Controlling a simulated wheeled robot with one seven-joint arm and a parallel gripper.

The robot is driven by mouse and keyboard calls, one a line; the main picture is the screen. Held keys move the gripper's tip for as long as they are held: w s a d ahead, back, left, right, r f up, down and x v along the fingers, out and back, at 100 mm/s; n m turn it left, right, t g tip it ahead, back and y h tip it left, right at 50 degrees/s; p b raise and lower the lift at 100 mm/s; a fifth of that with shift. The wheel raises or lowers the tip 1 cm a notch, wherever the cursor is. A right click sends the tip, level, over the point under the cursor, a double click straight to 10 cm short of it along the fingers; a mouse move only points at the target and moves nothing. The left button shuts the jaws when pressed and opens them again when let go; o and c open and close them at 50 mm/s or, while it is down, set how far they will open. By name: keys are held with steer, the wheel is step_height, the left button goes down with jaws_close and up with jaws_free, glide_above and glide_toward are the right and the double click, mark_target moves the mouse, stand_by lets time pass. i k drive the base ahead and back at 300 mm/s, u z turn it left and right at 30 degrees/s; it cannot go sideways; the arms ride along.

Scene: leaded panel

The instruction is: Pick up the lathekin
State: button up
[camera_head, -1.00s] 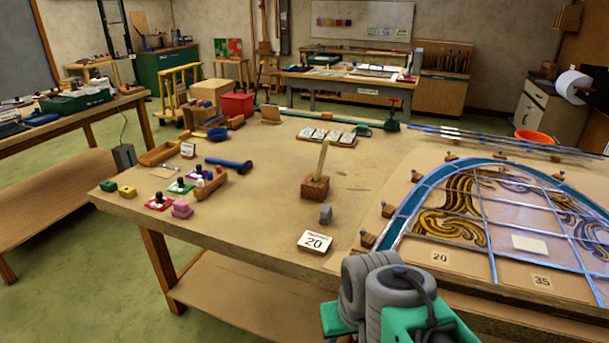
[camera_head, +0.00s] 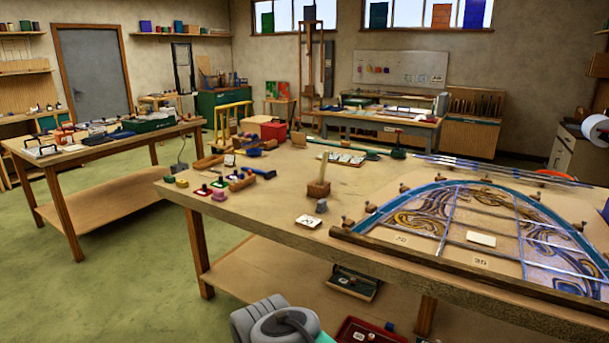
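A pale, slim upright stick (camera_head: 323,167) stands in a small wooden block (camera_head: 318,189) near the left part of the main bench. It looks like the lathekin, but it is too small to be sure. The block rests on the bench top (camera_head: 290,180), behind a white card marked 20 (camera_head: 308,221) and a small grey block (camera_head: 321,206). Only grey and green links of my arm show at the bottom edge, in front of the bench and well short of the stick. My gripper is out of view.
The arched leaded panel (camera_head: 480,239) covers the bench's right side, with wooden blocks around it. Small coloured pieces and a blue-headed tool (camera_head: 264,173) lie at the left. A red tray (camera_head: 350,328) sits on the lower shelf. Green floor (camera_head: 130,290) is clear at left.

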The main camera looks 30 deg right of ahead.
mark_target(325, 158)
steer(key=u, duration=0.5)
steer(key=i, duration=2.2)
steer(key=z, duration=1.15)
steer(key=i, duration=0.75)
steer(key=z, duration=0.9)
